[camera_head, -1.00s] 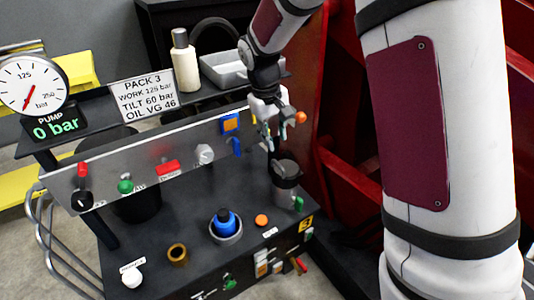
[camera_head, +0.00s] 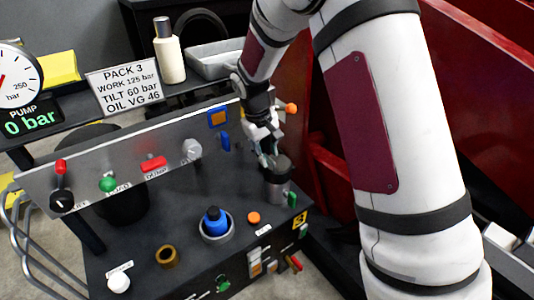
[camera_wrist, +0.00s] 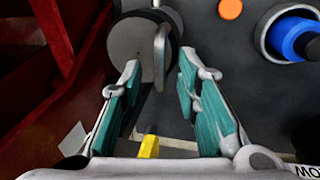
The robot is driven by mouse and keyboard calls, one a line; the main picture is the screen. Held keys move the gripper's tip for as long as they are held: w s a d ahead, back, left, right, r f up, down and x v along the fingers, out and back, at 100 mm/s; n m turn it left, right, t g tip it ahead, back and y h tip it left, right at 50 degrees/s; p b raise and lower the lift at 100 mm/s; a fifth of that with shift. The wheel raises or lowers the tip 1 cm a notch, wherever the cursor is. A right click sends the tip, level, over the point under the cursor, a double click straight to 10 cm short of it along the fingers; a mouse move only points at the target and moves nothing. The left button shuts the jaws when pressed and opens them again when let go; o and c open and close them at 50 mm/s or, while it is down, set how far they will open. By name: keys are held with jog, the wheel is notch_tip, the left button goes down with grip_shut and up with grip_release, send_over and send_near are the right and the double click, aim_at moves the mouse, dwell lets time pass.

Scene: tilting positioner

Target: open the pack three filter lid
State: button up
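The filter is a grey canister (camera_head: 276,190) with a dark lid (camera_head: 283,165), standing upright at the right end of the pack three bench. In the wrist view the round grey lid (camera_wrist: 133,45) carries a pale upright tab or handle (camera_wrist: 161,58) near its right edge. My gripper (camera_head: 267,158) is just above and beside the lid, pointing down. In the wrist view my gripper (camera_wrist: 160,82) is open, with teal pads on either side of the tab's lower end. I cannot tell whether a finger touches the lid. The canister's lower part is partly hidden.
A blue-capped filler (camera_head: 215,224), an orange button (camera_head: 254,218) and a brass ring (camera_head: 167,255) are on the bench top. A red frame (camera_head: 490,90) stands at the right.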

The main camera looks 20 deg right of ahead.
grip_shut()
